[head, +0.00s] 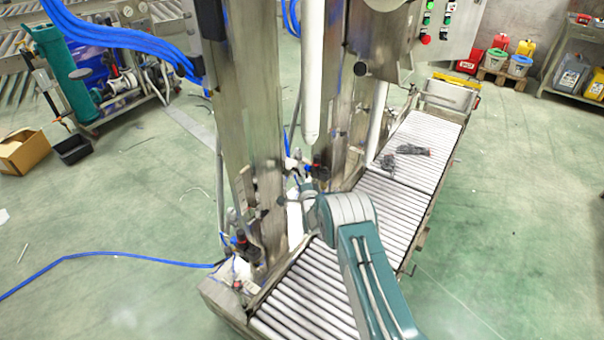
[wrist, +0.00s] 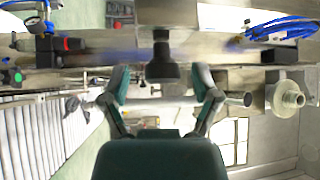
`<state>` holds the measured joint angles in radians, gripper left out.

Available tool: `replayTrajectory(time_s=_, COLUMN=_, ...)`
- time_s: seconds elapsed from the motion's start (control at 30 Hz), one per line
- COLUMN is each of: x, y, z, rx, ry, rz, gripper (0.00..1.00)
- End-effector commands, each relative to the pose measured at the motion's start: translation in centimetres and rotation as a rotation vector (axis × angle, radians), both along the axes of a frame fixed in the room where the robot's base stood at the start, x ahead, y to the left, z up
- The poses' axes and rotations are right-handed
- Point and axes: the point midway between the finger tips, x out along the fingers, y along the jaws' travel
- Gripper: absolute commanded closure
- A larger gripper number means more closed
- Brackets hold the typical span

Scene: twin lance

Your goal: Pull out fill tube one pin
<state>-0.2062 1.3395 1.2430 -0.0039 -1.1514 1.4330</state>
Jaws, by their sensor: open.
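In the wrist view a black round knob (wrist: 162,66), which looks like a pin's head, sticks out from a steel beam. My gripper (wrist: 161,82) is open, with one finger on each side of the knob and a clear gap to both. I cannot tell from this view how far the knob is in depth. In the head view my gripper is not visible; only my teal arm shows, reaching toward the steel columns. A white fill tube (head: 312,75) hangs between the columns.
A roller conveyor (head: 425,135) runs past the columns, with a dark object (head: 412,150) on it. A pale bar (wrist: 150,102) crosses behind my fingers. A control panel (head: 440,30) stands at the back. A blue hose (head: 110,255) lies on the floor.

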Motion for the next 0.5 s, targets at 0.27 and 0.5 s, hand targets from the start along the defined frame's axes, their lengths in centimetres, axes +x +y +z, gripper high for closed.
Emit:
replayTrajectory(time_s=0.27, x=0.77, y=0.11, z=0.11, rx=0.001, ry=0.001, rz=0.000, gripper=0.21)
replayTrajectory(time_s=0.5, x=0.75, y=0.07, z=0.13, rx=0.001, ry=0.000, rz=0.000, gripper=0.65)
